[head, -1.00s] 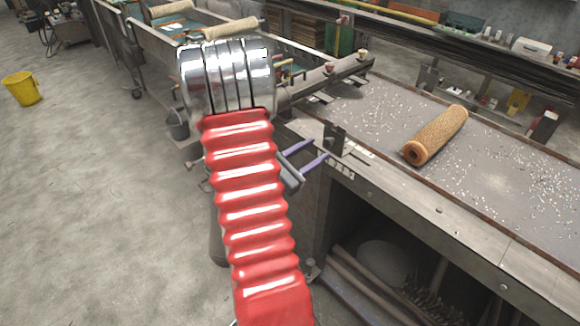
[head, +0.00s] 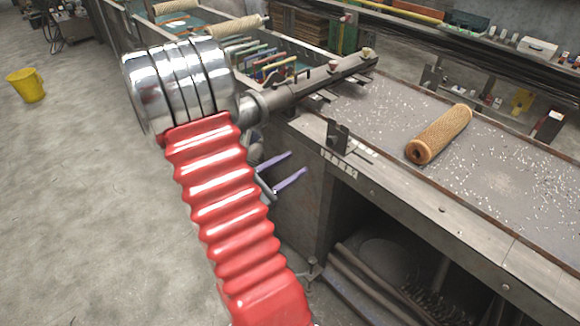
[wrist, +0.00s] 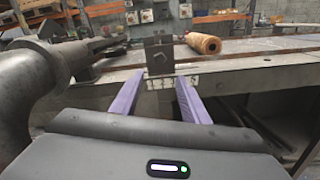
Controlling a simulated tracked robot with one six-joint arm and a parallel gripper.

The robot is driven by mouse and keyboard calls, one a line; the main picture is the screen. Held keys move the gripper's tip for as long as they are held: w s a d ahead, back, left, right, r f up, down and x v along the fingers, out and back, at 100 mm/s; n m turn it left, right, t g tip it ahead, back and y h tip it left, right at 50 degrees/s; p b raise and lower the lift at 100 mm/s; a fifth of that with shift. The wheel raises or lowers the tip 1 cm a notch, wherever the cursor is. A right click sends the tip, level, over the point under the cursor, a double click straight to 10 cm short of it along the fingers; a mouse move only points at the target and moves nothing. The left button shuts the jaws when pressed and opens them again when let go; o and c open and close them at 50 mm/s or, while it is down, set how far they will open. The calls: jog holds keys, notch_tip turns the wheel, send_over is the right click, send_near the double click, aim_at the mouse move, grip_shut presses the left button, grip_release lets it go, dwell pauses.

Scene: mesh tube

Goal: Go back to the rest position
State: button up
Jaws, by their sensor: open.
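My gripper (head: 283,175) is open, with its two purple fingers apart and nothing between them. In the head view it is beside the front edge of the workbench, left of the bench's dark bracket. It also shows in the wrist view (wrist: 160,98), its fingers pointing toward the bench front and the bracket (wrist: 160,55). The mesh tube (head: 440,134), a tan perforated cylinder, lies on the bench top, well apart from my gripper. It also shows in the wrist view (wrist: 203,43), beyond the bracket.
The workbench (head: 500,250) fills the right, with pale bits scattered on its top. A metal spindle (head: 320,82) stands over its left end. An open trough (head: 150,40) with rollers lies behind my arm. A yellow bucket (head: 26,86) stands far left; the floor there is clear.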

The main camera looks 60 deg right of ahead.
jog(key=shift+f, duration=0.1)
dwell(0.6)
jog(key=s+a+f+m+y, duration=0.25)
jog(key=a+m+y, duration=0.2)
jog(key=a, duration=0.25)
jog(key=s+a+f+m+y, duration=0.2)
jog(key=a+f+m+y, duration=0.15)
jog(key=a+y, duration=0.35)
jog(key=w+a+r+m+t+y, duration=0.25)
jog(key=w+a, duration=0.35)
jog(key=a, duration=0.4)
jog(key=w+a+r+t+y, duration=0.1)
jog(key=w+a+r+t, duration=0.2)
jog(key=a+r+t, duration=0.2)
jog(key=w+a+r+t+y, duration=0.1)
jog(key=w+a+r+t, duration=0.3)
jog(key=a+r, duration=0.5)
jog(key=a+t, duration=0.1)
jog(key=a, duration=0.3)
jog(key=shift+w+r+y, duration=0.3)
jog(key=shift+r, duration=0.1)
jog(key=shift+c, duration=0.2)
